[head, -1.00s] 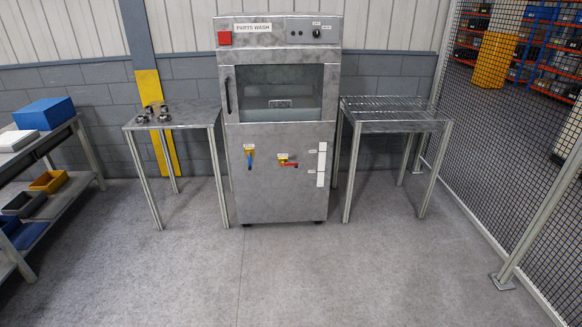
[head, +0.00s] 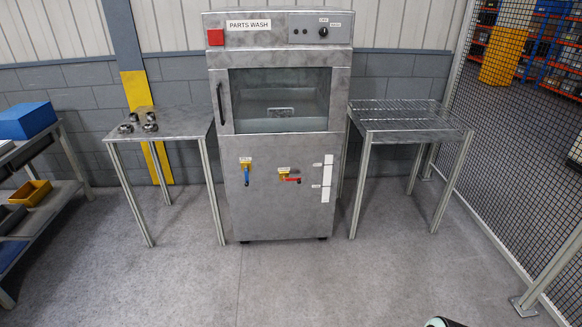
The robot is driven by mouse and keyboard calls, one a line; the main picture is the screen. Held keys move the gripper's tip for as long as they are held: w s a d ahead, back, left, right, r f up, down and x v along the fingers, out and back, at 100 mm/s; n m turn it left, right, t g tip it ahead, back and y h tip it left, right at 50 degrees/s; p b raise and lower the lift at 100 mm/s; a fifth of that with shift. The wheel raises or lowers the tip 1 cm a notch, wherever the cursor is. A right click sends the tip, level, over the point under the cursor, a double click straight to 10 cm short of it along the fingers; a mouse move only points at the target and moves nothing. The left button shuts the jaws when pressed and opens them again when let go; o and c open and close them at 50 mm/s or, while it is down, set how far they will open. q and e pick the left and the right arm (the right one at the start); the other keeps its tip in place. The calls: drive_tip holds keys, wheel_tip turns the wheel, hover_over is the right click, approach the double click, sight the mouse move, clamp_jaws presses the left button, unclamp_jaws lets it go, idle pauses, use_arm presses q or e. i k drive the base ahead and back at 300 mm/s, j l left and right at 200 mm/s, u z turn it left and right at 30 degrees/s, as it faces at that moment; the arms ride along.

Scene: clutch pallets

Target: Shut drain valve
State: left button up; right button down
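The parts wash cabinet (head: 278,215) stands against the back wall. Its lower front has two small lever valves, each with a label too small to read. The left valve has a blue lever (head: 246,177) hanging straight down. The right valve has a red lever (head: 292,180) lying level and pointing right. I cannot read which one is the drain. Neither gripper is in view. A small dark and pale rounded piece at the bottom edge, right of centre, may be part of my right arm.
A left side table (head: 178,124) holds several metal parts. A wire-topped table (head: 400,125) stands right of the cabinet. A shelf unit with a blue box (head: 27,120) is at far left, mesh fence (head: 520,150) at right. The floor in front is clear.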

sight(298, 180)
drive_tip(key=i+u, duration=0.1)
drive_tip(key=i, duration=0.7)
drive_tip(key=i+l+u, duration=0.15)
drive_tip(key=i, duration=0.65)
